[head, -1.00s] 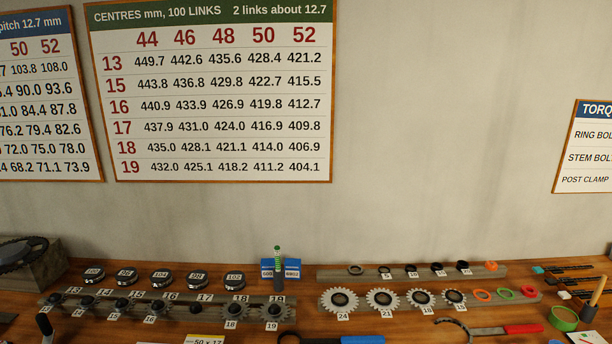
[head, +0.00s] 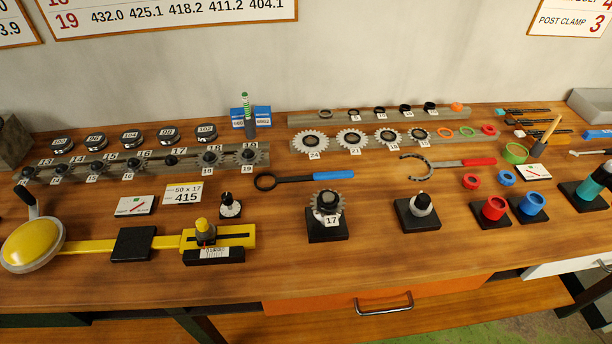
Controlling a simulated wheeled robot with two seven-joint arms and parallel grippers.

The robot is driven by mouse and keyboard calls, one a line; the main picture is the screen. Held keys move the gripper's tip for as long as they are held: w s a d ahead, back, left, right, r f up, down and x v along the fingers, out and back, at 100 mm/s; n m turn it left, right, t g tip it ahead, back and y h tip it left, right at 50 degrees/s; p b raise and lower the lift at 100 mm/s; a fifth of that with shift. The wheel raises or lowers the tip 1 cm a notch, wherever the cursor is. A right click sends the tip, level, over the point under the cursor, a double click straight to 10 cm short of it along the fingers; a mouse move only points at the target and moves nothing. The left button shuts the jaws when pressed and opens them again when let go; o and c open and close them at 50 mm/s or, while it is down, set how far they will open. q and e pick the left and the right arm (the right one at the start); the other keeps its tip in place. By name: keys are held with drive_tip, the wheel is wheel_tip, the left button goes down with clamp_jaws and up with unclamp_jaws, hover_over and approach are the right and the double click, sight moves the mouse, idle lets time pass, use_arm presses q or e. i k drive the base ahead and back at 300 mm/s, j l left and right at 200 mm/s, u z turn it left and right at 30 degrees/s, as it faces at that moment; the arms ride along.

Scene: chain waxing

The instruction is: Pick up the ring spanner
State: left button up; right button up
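The ring spanner (head: 308,177) lies flat on the workbench near the middle of the head view. It has a dark ring end on the left and a blue handle pointing right. Nothing covers it, and it lies apart from the things around it. Neither of my grippers shows in the head view.
Behind the spanner are rails with chainrings (head: 351,138) and numbered sprockets (head: 208,158). In front stands a sprocket on a black block (head: 327,228). A red-handled hook spanner (head: 464,163) lies to the right. Bare wood (head: 370,255) lies along the front.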

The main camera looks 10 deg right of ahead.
sight(339, 175)
drive_tip(key=k+l+u, duration=0.1)
drive_tip(key=l+u, duration=0.25)
drive_tip(key=k+l+u, duration=0.15)
drive_tip(key=u, duration=0.2)
drive_tip(key=k+l+u, duration=0.15)
drive_tip(key=l+u, duration=0.2)
